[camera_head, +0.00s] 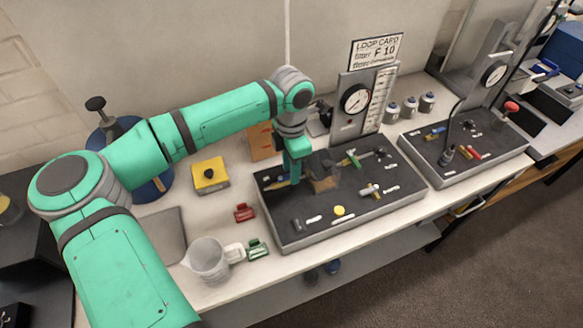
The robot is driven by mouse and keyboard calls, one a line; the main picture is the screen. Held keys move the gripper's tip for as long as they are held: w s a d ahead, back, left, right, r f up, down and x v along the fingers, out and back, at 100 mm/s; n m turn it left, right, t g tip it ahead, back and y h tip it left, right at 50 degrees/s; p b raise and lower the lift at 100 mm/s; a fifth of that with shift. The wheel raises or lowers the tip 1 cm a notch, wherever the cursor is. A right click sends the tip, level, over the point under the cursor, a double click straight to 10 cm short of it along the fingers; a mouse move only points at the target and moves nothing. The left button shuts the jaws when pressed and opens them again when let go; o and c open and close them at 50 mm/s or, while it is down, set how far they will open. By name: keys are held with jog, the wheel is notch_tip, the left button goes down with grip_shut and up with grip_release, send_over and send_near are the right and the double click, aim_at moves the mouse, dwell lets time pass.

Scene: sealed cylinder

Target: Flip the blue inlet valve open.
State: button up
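My gripper (297,178) points down over the left part of the nearer dark panel (290,239). The view is too small to show whether its fingers are apart or touching anything. I cannot make out a blue valve on this panel; my gripper and wrist cover part of its left side. A small blue handle (438,131) shows on the second panel (432,169), farther right and apart from my gripper.
A gauge board (356,100) stands at the nearer panel's back edge. A measuring jug (208,262), red clip (244,212), green clip (257,249) and yellow box (209,175) are left of the panel. Several small grey canisters (410,109) stand between the panels. The bench front edge is close.

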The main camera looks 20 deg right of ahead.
notch_tip(320, 180, up, 11)
jog(key=shift+w, duration=0.15)
dwell(0.4)
jog(key=shift+a+f, duration=0.1)
dwell(0.4)
